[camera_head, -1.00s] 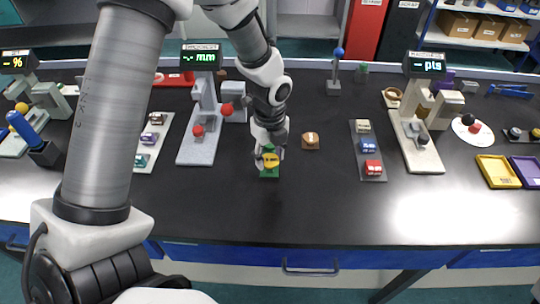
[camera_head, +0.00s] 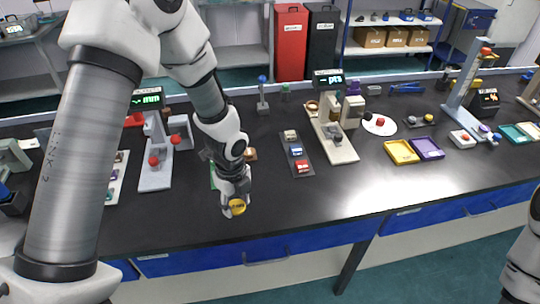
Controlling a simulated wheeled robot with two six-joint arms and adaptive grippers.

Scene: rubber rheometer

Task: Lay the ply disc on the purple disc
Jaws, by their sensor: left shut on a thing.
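My left gripper (camera_head: 235,198) points down over the black bench, left of centre, in the head view. It is shut on a small yellow disc with a dark label, which I take to be the ply disc (camera_head: 237,207). The label is too small to read. A green block (camera_head: 213,177) is mostly hidden behind the gripper. I cannot make out the purple disc for sure; a small purple round thing (camera_head: 483,128) shows by the tall stand at the right. My right gripper is not in view.
Yellow (camera_head: 401,153) and purple (camera_head: 427,149) trays lie right of centre. A device with a green display (camera_head: 329,80) stands at the middle back, beside a rack of small blocks (camera_head: 307,164). The bench front is clear.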

